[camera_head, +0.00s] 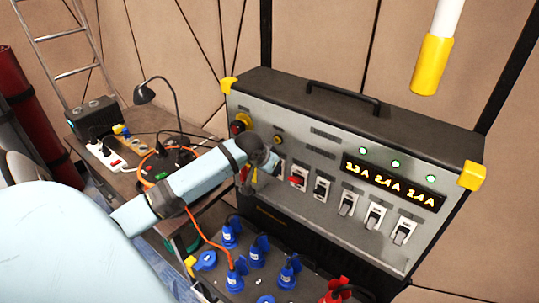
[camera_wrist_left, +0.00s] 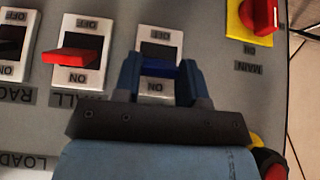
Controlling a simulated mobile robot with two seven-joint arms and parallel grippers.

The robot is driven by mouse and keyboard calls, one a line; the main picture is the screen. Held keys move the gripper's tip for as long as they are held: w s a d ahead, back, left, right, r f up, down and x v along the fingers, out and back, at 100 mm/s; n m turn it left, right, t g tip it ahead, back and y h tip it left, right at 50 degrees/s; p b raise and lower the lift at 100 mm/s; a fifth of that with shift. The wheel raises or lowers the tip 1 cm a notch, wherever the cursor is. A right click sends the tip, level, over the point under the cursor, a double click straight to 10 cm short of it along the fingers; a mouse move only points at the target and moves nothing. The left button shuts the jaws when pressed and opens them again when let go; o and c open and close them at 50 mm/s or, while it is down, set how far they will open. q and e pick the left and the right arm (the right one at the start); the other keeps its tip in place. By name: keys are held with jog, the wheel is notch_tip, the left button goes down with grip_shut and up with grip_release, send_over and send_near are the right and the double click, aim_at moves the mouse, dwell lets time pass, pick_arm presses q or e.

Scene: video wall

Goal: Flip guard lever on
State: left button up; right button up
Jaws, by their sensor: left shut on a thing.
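My left gripper (camera_head: 256,168) reaches in to the left part of the grey switch panel (camera_head: 333,161). In the left wrist view my left gripper (camera_wrist_left: 160,78) has its two fingers on either side of a blue lever (camera_wrist_left: 160,68) and is shut on it. The lever sits on a switch plate with an ON label on the gripper side; the plate's name label is hidden by the gripper. Beside it is a switch with a red lever (camera_wrist_left: 72,55), which also shows in the head view (camera_head: 297,178). My right gripper is not in view.
A red knob on a yellow plate, marked MAIN (camera_wrist_left: 262,14), is on the other side of the gripped lever. Several more switches run right, below a lit display (camera_head: 390,181). Blue plugs (camera_head: 256,250) stand below the panel. A yellow-ended pole (camera_head: 432,62) hangs at upper right.

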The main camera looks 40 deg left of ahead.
pick_arm(q)
jog(key=o, duration=0.9)
jog(key=b+v, duration=0.1)
jog(key=v, duration=1.2)
jog(key=shift+s+d+r+b, duration=0.1)
jog(key=shift+s+r+b, duration=0.05)
jog(key=shift+r+b, duration=0.2)
jog(key=s+d+f+m+t+h, duration=0.1)
jog(key=s+d+f, duration=0.1)
jog(key=d+f, duration=0.35)
jog(key=s+d+f, duration=0.2)
jog(key=d+f, duration=0.1)
jog(key=f, duration=0.6)
jog(key=s+d+f+m+t+h, duration=0.1)
jog(key=d+f, duration=0.3)
jog(key=f, duration=0.3)
jog(key=s+d+f, duration=0.3)
jog(key=s+d, duration=0.1)
jog(key=d, duration=0.1)
jog(key=s+d+f+m+t+h, duration=0.1)
jog(key=s+d+f, duration=0.1)
jog(key=s+d, duration=0.2)
jog(key=s+d+f+m+t, duration=0.1)
jog(key=s+d+f, duration=0.2)
jog(key=s+d, duration=0.1)
jog(key=shift+s+d+f+h, duration=0.1)
jog(key=shift+d+f+h, duration=0.2)
jog(key=shift+d, duration=0.55)
